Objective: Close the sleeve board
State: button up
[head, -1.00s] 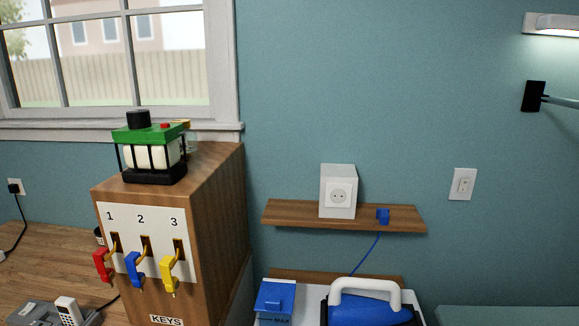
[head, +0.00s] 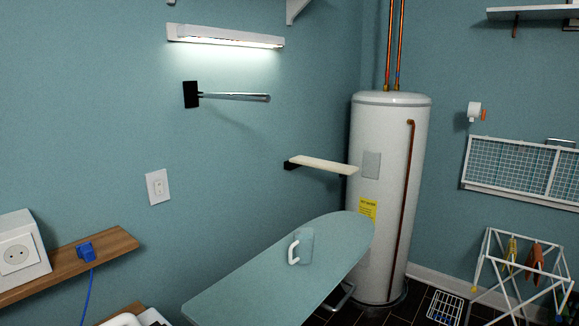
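What looks like the sleeve board (head: 325,165) is a narrow cream board with a black bracket at the wall. It stands out level from the teal wall, above the far end of the ironing board and left of the white tank. Its free end points right, close in the picture to the tank's side. My gripper is not in view.
The pale green ironing board (head: 250,278) bears a light blue cup-like thing with a white handle (head: 300,247). A white tank (head: 388,200) stands in the corner. A drying rack (head: 520,270) stands right.

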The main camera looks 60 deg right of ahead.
aim_at(343, 169)
jog(key=z, duration=1.85)
